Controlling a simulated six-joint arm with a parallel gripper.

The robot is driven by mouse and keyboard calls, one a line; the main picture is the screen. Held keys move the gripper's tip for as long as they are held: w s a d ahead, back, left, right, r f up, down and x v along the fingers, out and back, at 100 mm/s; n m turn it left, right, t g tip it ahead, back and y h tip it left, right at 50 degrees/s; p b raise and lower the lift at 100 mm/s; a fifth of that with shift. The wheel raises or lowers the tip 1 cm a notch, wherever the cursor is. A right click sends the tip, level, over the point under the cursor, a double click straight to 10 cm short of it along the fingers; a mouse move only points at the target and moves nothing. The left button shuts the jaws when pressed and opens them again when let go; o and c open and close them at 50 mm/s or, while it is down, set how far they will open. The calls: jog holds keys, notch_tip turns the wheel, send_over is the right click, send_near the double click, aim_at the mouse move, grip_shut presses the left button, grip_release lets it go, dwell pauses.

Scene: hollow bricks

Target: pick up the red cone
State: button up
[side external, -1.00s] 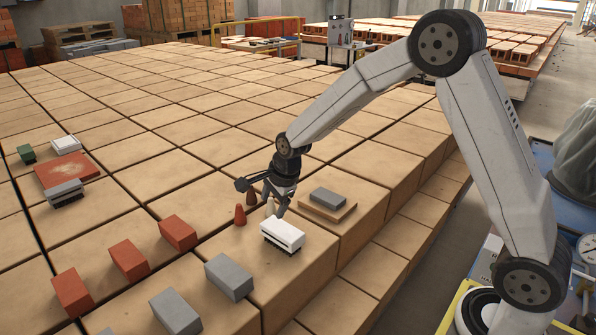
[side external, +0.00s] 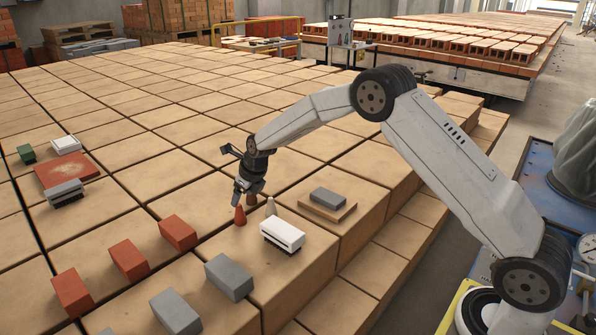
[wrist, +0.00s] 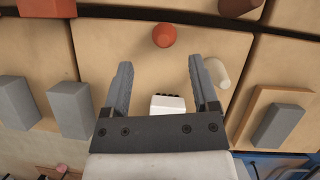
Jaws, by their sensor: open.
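The red cone (side external: 240,216) stands upright on a large tan block, near the block's left side. In the wrist view the red cone (wrist: 164,36) lies just beyond the fingertips, roughly in line with the gap between them. My gripper (side external: 243,198) is above and close to the red cone in the side view, pointing down. In the wrist view my gripper (wrist: 160,65) has its two fingers apart, with nothing held between them. I cannot tell how high the fingertips are above the cone.
A cream cone (side external: 270,207) stands close right of the red one. A dark brown cone (wrist: 238,7) shows at the wrist view's top edge. A white brick (side external: 283,234) and a grey brick on a board (side external: 313,211) are nearby. Grey (side external: 229,277) and red bricks (side external: 178,233) stand left.

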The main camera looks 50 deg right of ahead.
aim_at(240, 205)
jog(key=shift+x, duration=1.35)
jog(key=shift+d+x, duration=0.2)
jog(key=shift+x, duration=2.35)
grip_shut()
